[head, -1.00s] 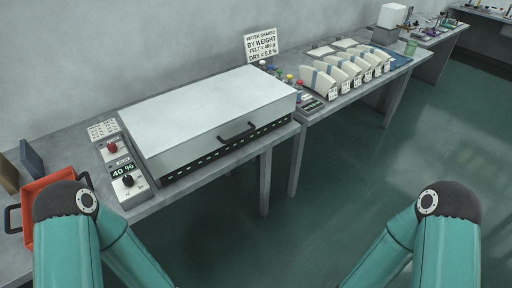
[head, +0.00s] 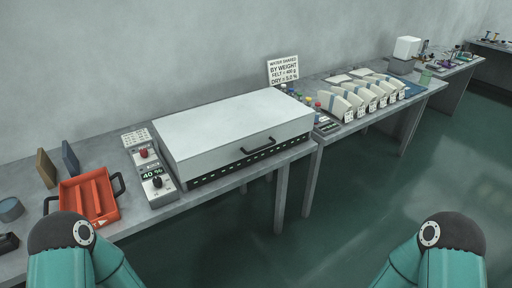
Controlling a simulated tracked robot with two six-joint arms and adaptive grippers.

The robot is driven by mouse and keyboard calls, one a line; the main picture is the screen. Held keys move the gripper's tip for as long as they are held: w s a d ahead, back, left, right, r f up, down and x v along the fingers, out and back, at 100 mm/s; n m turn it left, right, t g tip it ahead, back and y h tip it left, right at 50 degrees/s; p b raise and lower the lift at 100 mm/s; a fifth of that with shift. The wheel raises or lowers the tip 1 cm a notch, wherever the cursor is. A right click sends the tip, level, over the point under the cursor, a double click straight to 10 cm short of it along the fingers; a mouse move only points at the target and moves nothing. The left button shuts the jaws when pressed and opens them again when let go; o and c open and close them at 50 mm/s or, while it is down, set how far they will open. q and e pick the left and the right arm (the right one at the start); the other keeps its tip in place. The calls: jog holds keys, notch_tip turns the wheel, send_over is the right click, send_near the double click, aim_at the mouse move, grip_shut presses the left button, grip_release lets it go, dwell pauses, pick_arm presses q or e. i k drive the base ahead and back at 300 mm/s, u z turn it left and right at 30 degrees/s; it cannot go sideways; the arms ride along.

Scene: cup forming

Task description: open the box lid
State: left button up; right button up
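The box is a wide, low metal case with a pale flat lid (head: 225,118) on the grey table in the head view. The lid is shut. A black bar handle (head: 258,146) sits on its front face, above a dark slotted strip (head: 250,163). Both of my teal arms show only at the bottom left and bottom right corners, apart from the box. Neither gripper is in the picture.
A control panel (head: 157,183) with knobs and a "40 %" display stands left of the box. An orange tray (head: 88,199) with black handles lies further left. Cream wedge-shaped pieces (head: 350,97) and a sign (head: 283,69) are to the right. Green floor is open in front.

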aim_at(203, 140)
jog(key=i, duration=0.85)
jog(key=z, duration=0.05)
